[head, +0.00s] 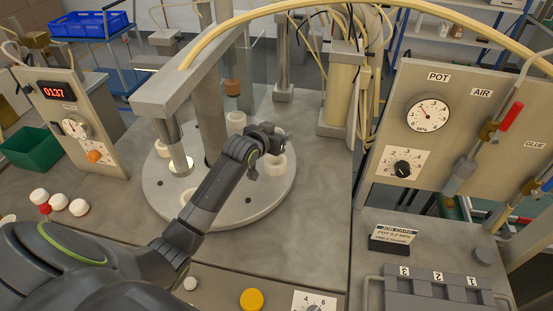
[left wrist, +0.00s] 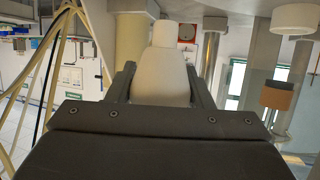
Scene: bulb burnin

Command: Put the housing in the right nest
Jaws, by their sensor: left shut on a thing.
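My left gripper (head: 268,138) is over the right part of the round grey plate (head: 222,205). In the left wrist view it is shut on a pale, tapered housing (left wrist: 163,80) with a narrower end, held between the two dark fingers. In the head view the fingers mostly hide the housing. A white ring-shaped nest (head: 276,165) is on the right of the plate, just below the gripper; I cannot tell whether the housing touches it. Another white nest (head: 236,121) is at the back of the plate. My right gripper is not in view.
A grey column (head: 210,90) rises from the plate, with a metal cylinder (head: 178,150) at its left. Several white pieces (head: 79,207) lie at left. A gauge panel (head: 440,130) and job card (head: 394,237) stand at right. A yellow button (head: 251,299) is in front.

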